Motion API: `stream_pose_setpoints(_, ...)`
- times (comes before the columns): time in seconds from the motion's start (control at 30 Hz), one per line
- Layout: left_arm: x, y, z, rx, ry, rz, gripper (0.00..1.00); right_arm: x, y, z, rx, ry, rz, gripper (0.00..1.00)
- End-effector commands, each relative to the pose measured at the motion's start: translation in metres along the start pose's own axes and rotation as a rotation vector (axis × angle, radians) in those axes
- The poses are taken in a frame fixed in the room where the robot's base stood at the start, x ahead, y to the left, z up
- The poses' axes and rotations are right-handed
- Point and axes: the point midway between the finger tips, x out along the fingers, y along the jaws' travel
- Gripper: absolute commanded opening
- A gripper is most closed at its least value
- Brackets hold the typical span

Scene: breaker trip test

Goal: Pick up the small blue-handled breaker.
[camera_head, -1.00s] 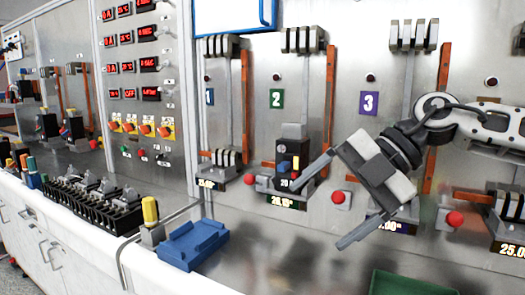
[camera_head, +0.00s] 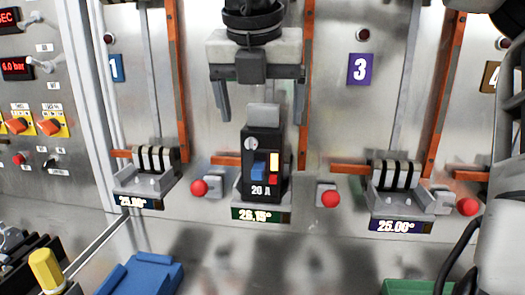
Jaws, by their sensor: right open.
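The small breaker (camera_head: 262,150) is a black upright block with a blue handle (camera_head: 258,170), a yellow patch and a "20 A" label. It stands in the station above the "26.15°" display (camera_head: 261,214) in the head view. My right gripper (camera_head: 259,112) points down from above, its two fingers spread wide. The fingertips are near the breaker's top, one to each side, and hold nothing. I cannot tell whether they touch it or how far in front they are. My left gripper is not in view.
Red knobs (camera_head: 199,188) and (camera_head: 330,198) flank the breaker. Neighbouring stations with black-and-white clamps (camera_head: 155,160) stand left and right. A green tray (camera_head: 418,287) shows at the bottom right.

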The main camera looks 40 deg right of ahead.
Motion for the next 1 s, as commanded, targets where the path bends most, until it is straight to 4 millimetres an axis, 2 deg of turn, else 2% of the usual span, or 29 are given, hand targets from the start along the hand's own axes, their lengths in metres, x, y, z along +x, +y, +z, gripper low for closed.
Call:
stream_pose_setpoints(0.17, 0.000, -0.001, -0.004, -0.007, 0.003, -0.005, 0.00, 0.004, 0.000, 0.011, 0.000, 0.003, 0.000, 0.85)
stream_pose_setpoints(0.37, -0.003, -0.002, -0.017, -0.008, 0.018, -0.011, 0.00, 0.018, -0.001, 0.036, 0.001, 0.006, -0.003, 0.85)
stream_pose_setpoints(0.53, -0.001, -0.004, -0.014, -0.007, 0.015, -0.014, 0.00, 0.041, -0.001, 0.034, 0.000, 0.004, -0.001, 0.85)
stream_pose_setpoints(0.8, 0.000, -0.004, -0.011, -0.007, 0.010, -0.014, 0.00, 0.045, 0.000, 0.034, 0.001, 0.000, 0.001, 0.85)
stream_pose_setpoints(0.83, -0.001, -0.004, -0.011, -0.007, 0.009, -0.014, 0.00, 0.045, 0.000, 0.034, 0.001, 0.000, 0.001, 0.83)
stream_pose_setpoints(0.87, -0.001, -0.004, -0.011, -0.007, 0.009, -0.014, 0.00, 0.045, 0.000, 0.034, 0.001, 0.000, 0.001, 0.74)
stream_pose_setpoints(1.0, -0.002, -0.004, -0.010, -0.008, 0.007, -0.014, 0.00, 0.045, 0.000, 0.034, 0.001, 0.000, 0.001, 0.35)
